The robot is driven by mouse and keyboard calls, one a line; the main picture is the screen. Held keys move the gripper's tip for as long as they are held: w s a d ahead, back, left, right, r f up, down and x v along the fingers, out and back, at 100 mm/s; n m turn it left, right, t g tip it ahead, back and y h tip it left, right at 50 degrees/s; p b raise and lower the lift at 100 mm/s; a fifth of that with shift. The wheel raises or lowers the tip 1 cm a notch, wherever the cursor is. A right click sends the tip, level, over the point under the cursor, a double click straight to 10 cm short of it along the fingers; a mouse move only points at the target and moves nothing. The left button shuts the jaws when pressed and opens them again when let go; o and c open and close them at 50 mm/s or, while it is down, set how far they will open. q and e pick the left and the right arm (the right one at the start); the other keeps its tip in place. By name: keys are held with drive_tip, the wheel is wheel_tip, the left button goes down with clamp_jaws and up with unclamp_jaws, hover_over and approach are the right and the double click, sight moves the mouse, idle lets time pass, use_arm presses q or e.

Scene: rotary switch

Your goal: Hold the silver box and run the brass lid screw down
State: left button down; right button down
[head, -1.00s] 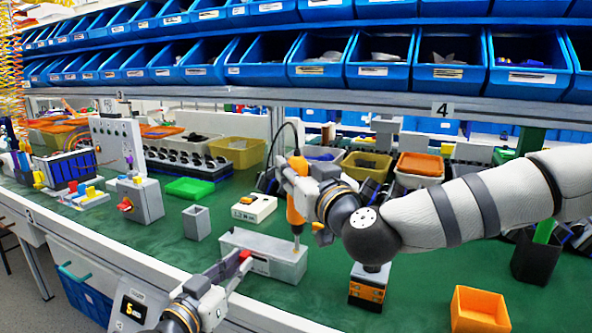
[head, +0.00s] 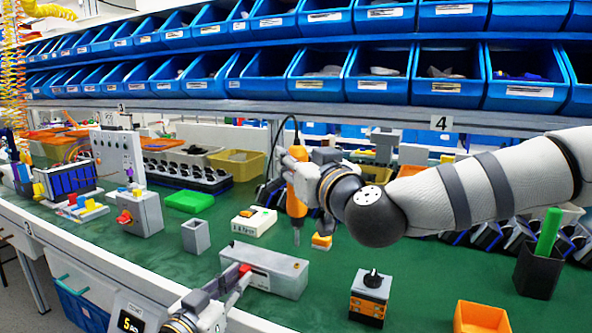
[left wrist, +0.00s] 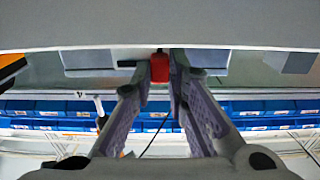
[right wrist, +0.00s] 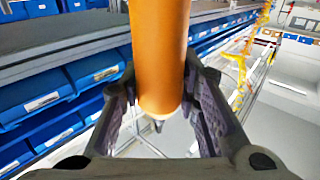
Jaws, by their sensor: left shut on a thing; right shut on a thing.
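The silver box (head: 292,279) is a long grey block lying on the green bench near its front edge. My left gripper (head: 243,277) is at its front side, shut on a small red tab (left wrist: 160,68) against the box. The box's underside or side fills the top of the left wrist view. My right gripper (head: 300,184) is shut around an orange powered driver (head: 296,200), which also shows in the right wrist view (right wrist: 160,50). The driver hangs upright, its thin bit pointing down above the box's far right edge, apparently clear of it.
An orange-and-black block with a knob (head: 370,298) and an orange bin (head: 482,318) stand to the right. A cream box with a button (head: 254,220), an open grey cup (head: 196,236) and a grey switch box (head: 140,214) stand behind and left. Green bench is bare between them.

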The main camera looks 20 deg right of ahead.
use_arm(q)
drive_tip(key=c, duration=1.5)
unclamp_jaws()
